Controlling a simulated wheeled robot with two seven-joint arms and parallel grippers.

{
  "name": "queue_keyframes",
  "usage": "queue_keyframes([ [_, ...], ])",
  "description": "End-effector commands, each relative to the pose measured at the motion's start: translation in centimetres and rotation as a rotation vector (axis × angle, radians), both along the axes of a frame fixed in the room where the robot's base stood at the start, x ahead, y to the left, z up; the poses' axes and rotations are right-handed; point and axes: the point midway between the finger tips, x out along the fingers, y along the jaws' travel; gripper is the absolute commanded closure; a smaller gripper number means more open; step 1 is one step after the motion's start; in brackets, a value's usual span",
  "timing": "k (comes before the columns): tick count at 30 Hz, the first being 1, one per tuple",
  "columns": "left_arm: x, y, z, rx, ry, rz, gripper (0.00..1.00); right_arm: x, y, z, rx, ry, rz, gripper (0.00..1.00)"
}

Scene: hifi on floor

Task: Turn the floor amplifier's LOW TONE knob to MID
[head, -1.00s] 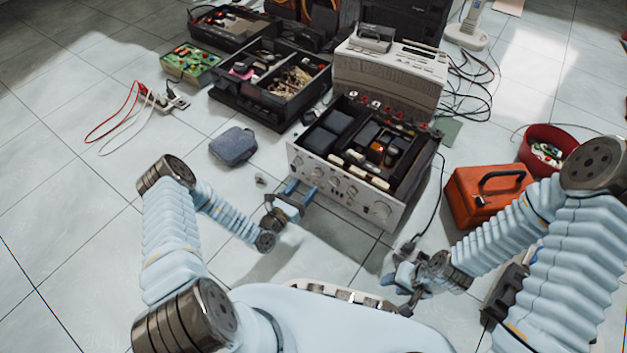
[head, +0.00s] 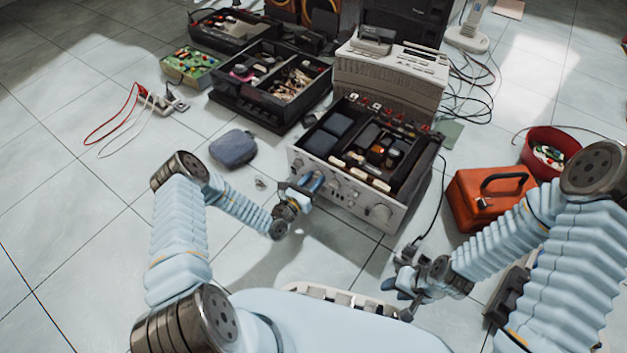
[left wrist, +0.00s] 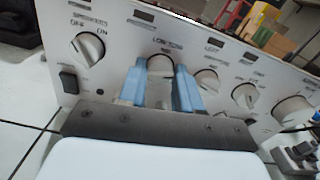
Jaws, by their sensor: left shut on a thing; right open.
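The floor amplifier (head: 397,222) stands in the middle of the head view, its top open and its silver front panel facing me. In the left wrist view, the LOW TONE knob (left wrist: 160,66) sits under its printed label, between the blue fingers of my left gripper (left wrist: 161,80). That gripper is shut on the knob; the fingers hide its sides, and I cannot tell where its pointer stands. In the head view, my left gripper (head: 312,184) is at the panel's left part. My right gripper (head: 396,284) is open and empty, low at right and apart from the amplifier.
An ON/OFF knob (left wrist: 88,49) is left of the fingers and another knob (left wrist: 206,82) close on the right. A grey pouch (head: 233,148) lies left of the amplifier. An orange toolbox (head: 470,208) and a cable are at right. Floor in front is clear.

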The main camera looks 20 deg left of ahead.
Motion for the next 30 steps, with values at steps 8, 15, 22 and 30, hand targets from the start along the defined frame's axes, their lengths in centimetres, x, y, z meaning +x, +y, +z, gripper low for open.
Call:
queue_keyframes([
  [8,-0.02,0.02,0.0,-0.016,0.006,0.0,0.97,0.0,0.0,0.04,0.0,0.0,0.0,0.57],
  [15,-0.05,0.06,0.0,-0.112,0.041,0.001,0.97,0.0,0.0,0.26,0.0,0.0,0.0,0.57],
  [22,-0.01,0.11,0.03,-0.29,0.104,0.002,0.97,-0.03,0.01,0.57,0.0,0.001,0.0,0.57],
  [30,0.0,0.16,-0.01,-0.531,0.192,0.002,0.97,-0.04,0.01,0.88,0.0,0.002,0.001,0.57],
])
